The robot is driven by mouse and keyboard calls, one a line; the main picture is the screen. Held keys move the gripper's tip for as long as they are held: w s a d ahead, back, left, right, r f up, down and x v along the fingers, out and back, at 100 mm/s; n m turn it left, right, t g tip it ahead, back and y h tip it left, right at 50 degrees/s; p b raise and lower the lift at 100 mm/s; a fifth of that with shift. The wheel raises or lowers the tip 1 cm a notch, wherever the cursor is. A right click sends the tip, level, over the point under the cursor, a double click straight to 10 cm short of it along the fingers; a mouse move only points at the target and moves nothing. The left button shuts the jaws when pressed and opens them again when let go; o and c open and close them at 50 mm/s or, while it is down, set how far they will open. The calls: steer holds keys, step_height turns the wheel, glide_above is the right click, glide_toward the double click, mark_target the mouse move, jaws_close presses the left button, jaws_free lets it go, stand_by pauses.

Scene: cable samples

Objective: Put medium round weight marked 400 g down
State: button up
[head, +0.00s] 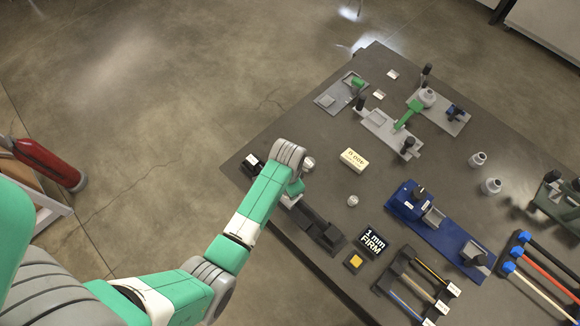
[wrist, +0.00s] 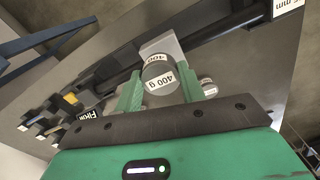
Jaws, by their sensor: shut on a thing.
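The medium round weight (wrist: 158,76) is a grey cylinder with a white band reading 400 g. In the wrist view it sits between the two green fingers of my gripper (wrist: 160,88), which are shut on it. A pale grey block (wrist: 164,45) on a long black fixture shows just behind it; I cannot tell whether the weight touches it. In the head view my gripper (head: 296,192) is low over the near left end of the black fixture (head: 322,232), and my wrist hides the held weight.
Another small round metal piece (head: 352,201) stands on the dark table (head: 320,150), right of my gripper. A cream block (head: 354,160) lies behind it. A black 1 mm FIRM sign (head: 372,240), a yellow-topped block (head: 354,262) and a blue fixture (head: 440,225) are farther right.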

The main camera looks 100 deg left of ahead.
steer(key=shift+w+a, duration=0.1)
steer(key=shift+a, duration=0.15)
steer(key=shift+w+a+f, duration=0.1)
steer(key=shift+a+f, duration=0.05)
steer(key=shift+f, duration=0.75)
steer(key=shift+a+f, duration=0.1)
steer(key=shift+f, duration=0.8)
steer(key=shift+f, duration=0.1)
steer(key=o, duration=1.3)
steer(key=shift+c, duration=0.2)
step_height(320, 180, up, 12)
steer(key=shift+r+p, duration=0.1)
steer(key=shift+p, duration=0.35)
